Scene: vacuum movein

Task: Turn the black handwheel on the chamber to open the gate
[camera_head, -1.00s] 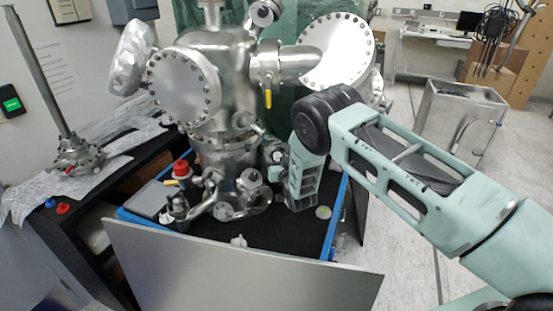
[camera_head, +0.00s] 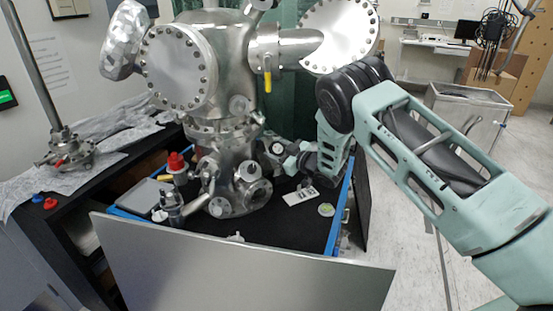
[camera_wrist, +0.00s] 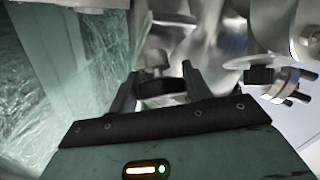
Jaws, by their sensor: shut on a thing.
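The steel chamber (camera_head: 222,65) stands on a black-topped cart with large bolted flanges. In the head view my gripper (camera_head: 288,158) is at the right side of the chamber's lower part, partly hidden by my own wrist. In the wrist view my gripper (camera_wrist: 160,80) has its two dark fingers on either side of a small black piece, which appears to be part of the black handwheel (camera_wrist: 172,87). The fingers are closed on it. The rest of the wheel cannot be made out, and the gate is not clearly visible.
A grey panel (camera_head: 240,265) stands at the cart's front. Fittings with a red knob (camera_head: 176,162) are at the chamber's left. A white card (camera_head: 300,196) lies on the cart. In the wrist view, metal fittings (camera_wrist: 290,85) are close on the right.

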